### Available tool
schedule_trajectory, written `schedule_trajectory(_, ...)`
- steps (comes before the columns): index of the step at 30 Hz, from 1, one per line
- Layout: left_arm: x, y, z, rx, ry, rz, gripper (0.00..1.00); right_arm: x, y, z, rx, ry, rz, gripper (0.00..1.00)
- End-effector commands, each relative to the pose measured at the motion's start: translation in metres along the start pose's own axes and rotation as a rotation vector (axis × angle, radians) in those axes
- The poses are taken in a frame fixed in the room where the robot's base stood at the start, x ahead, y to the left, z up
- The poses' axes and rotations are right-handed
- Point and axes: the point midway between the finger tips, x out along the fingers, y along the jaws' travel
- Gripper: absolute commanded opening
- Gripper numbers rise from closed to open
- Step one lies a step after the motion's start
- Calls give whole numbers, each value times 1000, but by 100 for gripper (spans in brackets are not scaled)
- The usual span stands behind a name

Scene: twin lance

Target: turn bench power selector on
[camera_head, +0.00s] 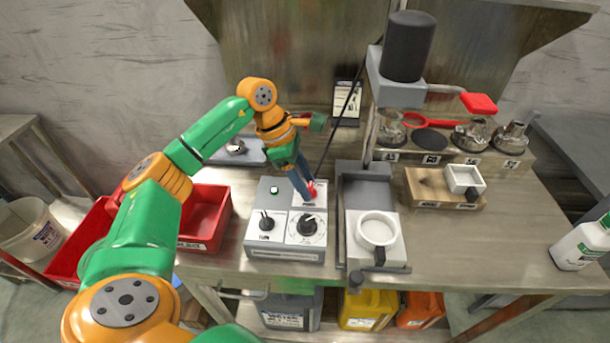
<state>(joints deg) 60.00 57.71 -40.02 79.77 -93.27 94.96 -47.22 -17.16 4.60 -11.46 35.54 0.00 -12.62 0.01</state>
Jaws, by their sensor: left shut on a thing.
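The bench power selector, a red knob (313,190), sits at the back right of a grey control box (285,255). My left gripper (308,193) reaches down over it from behind and is shut on it. The gripper and the viewing angle hide part of the knob, so its exact setting cannot be read. A small light (274,190) with a green tint is at the box's back left. Two black knobs, a smaller one (266,222) and a larger dial (307,225), are at the front of the box. My right gripper is not in view.
Red bins (205,218) are to the left. A rack of metal parts (475,135) stands at the back right.

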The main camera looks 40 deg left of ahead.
Motion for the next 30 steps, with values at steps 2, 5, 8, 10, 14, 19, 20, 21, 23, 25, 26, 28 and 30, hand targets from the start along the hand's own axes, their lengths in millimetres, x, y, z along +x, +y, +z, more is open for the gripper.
schedule_trajectory(2, -3, 1, 2, 58, -3, -24, 0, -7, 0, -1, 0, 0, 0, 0)
schedule_trajectory(5, -3, 2, 2, 137, -3, -57, 0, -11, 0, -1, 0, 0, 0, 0)
schedule_trajectory(8, -2, 3, 2, 208, -4, -84, 0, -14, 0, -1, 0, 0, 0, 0)
schedule_trajectory(10, -2, 3, 2, 252, -3, -104, 0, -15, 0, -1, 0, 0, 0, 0)
schedule_trajectory(14, -1, 4, 2, 322, -3, -131, 0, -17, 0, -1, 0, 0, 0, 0)
schedule_trajectory(19, 0, 5, 2, 386, -1, -157, 0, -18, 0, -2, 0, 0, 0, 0)
schedule_trajectory(20, -1, 5, 2, 393, -1, -160, 0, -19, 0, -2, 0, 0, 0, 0)
schedule_trajectory(21, -1, 5, 2, 403, -2, -163, 0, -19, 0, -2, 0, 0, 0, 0)
schedule_trajectory(23, 0, 5, 2, 415, -1, -168, 0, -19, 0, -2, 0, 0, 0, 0)
schedule_trajectory(25, 0, 5, 2, 425, -1, -172, 0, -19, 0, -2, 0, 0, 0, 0)
schedule_trajectory(26, 0, 5, 2, 427, -1, -173, 0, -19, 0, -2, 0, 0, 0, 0)
schedule_trajectory(28, 0, 5, 2, 432, -1, -176, 0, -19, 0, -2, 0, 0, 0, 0)
schedule_trajectory(30, 0, 5, 2, 434, 0, -177, 0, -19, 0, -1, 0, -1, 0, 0)
